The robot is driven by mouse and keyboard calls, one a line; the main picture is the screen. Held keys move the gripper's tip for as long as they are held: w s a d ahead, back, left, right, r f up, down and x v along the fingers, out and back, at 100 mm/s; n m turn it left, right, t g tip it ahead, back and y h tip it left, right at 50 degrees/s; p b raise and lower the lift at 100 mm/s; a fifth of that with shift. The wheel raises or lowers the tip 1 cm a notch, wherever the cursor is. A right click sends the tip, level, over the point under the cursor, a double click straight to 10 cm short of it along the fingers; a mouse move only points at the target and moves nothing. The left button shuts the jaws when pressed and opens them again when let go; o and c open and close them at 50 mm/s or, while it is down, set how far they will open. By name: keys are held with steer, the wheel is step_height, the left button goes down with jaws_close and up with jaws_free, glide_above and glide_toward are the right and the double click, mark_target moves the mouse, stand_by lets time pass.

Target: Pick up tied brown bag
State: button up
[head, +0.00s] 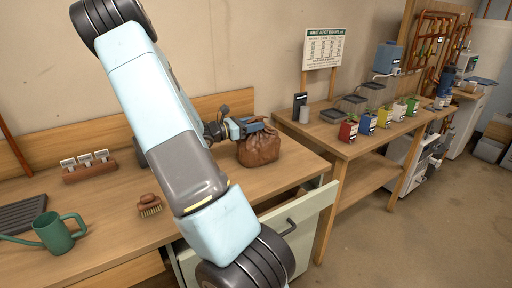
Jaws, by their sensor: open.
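The tied brown bag (259,150) sits upright on the wooden worktop, near its right end. It is dark brown and rounded, with a gathered upper part. My gripper (256,127) is at the top of the bag, over its gathered neck, and is open. The fingers overlap the bag's top in this view, so I cannot tell whether they touch it. My arm crosses the picture from the upper left and covers part of the worktop left of the bag.
A scrub brush (149,205), a green watering can (56,232) and a wooden block with white tags (89,166) stand left of the bag. An open drawer (300,222) juts out below. A second table (350,145) on the right holds several coloured containers.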

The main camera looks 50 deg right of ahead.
steer(key=shift+a+f, duration=0.1)
steer(key=shift+f, duration=0.1)
jaws_close()
